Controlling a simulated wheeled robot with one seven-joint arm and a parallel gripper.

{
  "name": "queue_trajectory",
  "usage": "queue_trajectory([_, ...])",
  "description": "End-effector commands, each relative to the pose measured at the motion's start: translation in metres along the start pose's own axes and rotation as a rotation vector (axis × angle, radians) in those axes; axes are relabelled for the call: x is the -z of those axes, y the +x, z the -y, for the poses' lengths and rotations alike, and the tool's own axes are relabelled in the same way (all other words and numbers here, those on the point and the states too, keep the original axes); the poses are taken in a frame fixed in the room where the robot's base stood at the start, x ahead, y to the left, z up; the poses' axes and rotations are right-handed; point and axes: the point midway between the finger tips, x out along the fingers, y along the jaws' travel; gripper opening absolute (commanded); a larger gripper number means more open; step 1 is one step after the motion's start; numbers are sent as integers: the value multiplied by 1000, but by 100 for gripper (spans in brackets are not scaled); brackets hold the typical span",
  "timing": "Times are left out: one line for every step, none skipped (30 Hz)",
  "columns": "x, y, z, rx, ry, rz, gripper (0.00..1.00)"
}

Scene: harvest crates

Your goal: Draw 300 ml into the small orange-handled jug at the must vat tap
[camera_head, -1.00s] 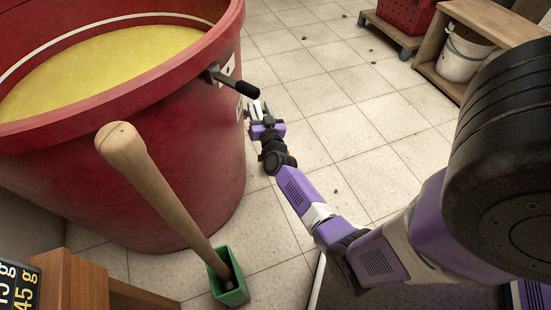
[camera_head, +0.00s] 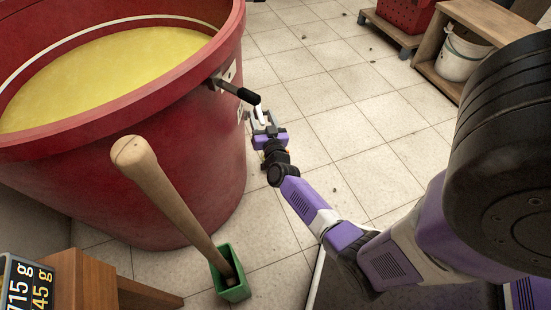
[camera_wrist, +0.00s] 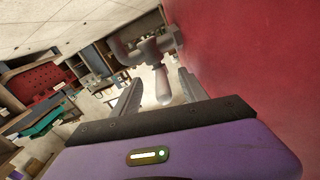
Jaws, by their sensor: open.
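The red must vat (camera_head: 190,150), filled with yellow must (camera_head: 110,75), stands at the left; its wall also fills the right of the wrist view (camera_wrist: 255,60). A grey tap (camera_wrist: 150,48) juts from that wall, with a pale, rounded handle (camera_wrist: 162,87) hanging from it. My gripper (camera_head: 265,120) is low beside the vat. In the wrist view its open fingers (camera_wrist: 160,92) stand on either side of the tap handle; I cannot tell whether they touch it. I cannot make out the orange-handled jug; a small orange spot shows beside my wrist.
A black-gripped lever (camera_head: 238,92) sticks out from the vat near my gripper. A wooden paddle (camera_head: 170,190) stands in a green holder (camera_head: 232,290). A scale display (camera_head: 25,285) is at the lower left. A wooden shelf with a white bucket (camera_head: 463,58) stands far right. Tiled floor is open between.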

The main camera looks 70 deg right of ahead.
Motion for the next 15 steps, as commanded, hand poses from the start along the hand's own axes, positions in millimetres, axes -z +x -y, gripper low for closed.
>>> queue_trajectory([1, -3, 1, 1, -1, 2, 51])
queue_trajectory([1, -5, 1, 2, -1, 3, 51])
queue_trajectory([2, -7, 1, 2, 0, 2, 51])
queue_trajectory([2, -9, 1, 2, 0, 2, 51])
queue_trajectory([2, -10, 1, 1, 0, 1, 51])
queue_trajectory([2, -12, 1, 1, 0, 1, 51])
queue_trajectory([2, -14, 1, 2, 0, 2, 51])
queue_trajectory([2, -16, 1, 2, 0, 2, 51])
queue_trajectory([2, -18, 0, 1, 0, 2, 51])
queue_trajectory([2, -19, 0, 1, 0, 1, 51])
queue_trajectory([2, -21, 1, 1, 0, 1, 51])
queue_trajectory([2, -23, 1, 2, 0, 1, 51])
queue_trajectory([2, -25, 1, 2, 0, 2, 51])
queue_trajectory([2, -26, 1, 2, 0, 2, 51])
queue_trajectory([2, -28, 1, 2, 0, 1, 51])
